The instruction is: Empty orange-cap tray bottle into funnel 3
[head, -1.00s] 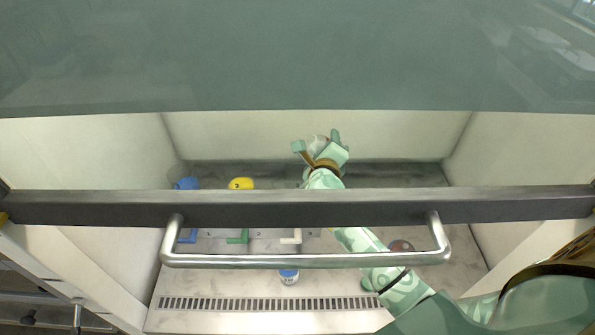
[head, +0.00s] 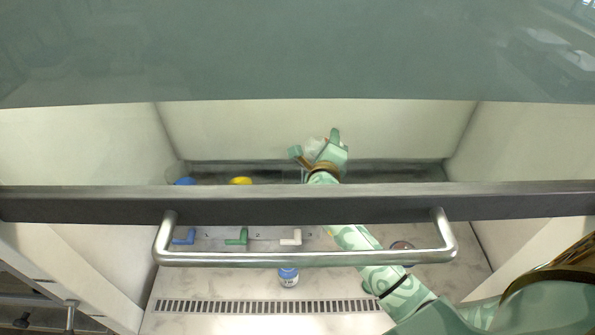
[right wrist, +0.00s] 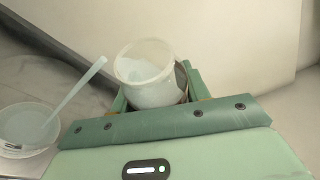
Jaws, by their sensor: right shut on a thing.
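My right gripper (head: 317,150) is inside the cabinet near the back wall, above the sash bar in the head view. It is shut on a pale, translucent bottle (right wrist: 147,75). In the right wrist view the bottle's round mouth is open, with no cap, and whitish inside. It also shows as a pale shape in the head view (head: 312,148). White (head: 291,237), green (head: 237,236) and blue (head: 185,236) valve handles stand in a row below. I cannot make out any funnel clearly in the head view; the bar and my arm cover that area. My left gripper is not in view.
The sash bar (head: 120,206) and its metal handle (head: 300,260) cross the front. Blue (head: 185,181) and yellow (head: 240,181) tops show behind it. A small blue-capped bottle (head: 288,277) stands near the grille. A clear round vessel with a pale stick (right wrist: 28,125) is left in the wrist view.

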